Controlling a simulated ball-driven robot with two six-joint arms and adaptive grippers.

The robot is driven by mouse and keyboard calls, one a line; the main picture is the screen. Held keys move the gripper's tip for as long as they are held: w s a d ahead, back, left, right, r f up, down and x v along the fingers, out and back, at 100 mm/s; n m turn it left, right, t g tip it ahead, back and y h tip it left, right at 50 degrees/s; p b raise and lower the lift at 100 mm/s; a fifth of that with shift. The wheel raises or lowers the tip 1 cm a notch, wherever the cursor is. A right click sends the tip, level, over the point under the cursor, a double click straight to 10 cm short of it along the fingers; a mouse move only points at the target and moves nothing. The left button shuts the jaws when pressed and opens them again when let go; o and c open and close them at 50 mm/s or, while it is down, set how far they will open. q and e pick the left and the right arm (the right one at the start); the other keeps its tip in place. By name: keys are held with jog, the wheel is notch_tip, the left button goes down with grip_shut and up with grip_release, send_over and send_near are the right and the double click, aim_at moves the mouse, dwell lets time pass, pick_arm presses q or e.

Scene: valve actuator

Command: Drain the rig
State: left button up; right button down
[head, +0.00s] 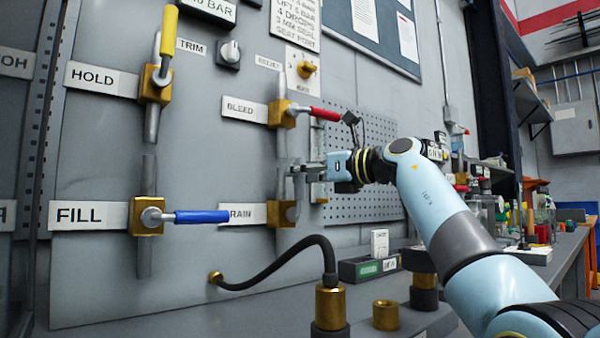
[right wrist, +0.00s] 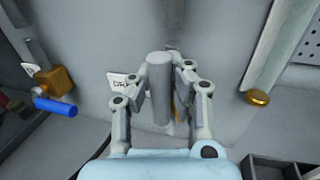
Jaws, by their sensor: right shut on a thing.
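The drain valve (head: 283,214) is a brass body low on the grey panel, right of its partly covered DRAIN label (head: 240,213). My right gripper (head: 303,170) is just above this valve, close to the panel. In the right wrist view its fingers (right wrist: 163,80) are shut on a grey cylindrical handle (right wrist: 159,95), one on each side. The label shows at its left, and a little brass shows behind it. The joint between handle and valve is hidden. My left gripper is out of view.
The blue fill lever (head: 200,216) points right, its tip over the DRAIN label. The red bleed lever (head: 325,114) points right, above my gripper. The yellow hold lever (head: 168,30) points up. A black hose (head: 290,255) curves below to a brass fitting (head: 329,305).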

jog(key=shift+w+a, duration=0.1)
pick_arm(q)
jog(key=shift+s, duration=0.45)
pick_arm(e)
jog(key=shift+f, duration=0.1)
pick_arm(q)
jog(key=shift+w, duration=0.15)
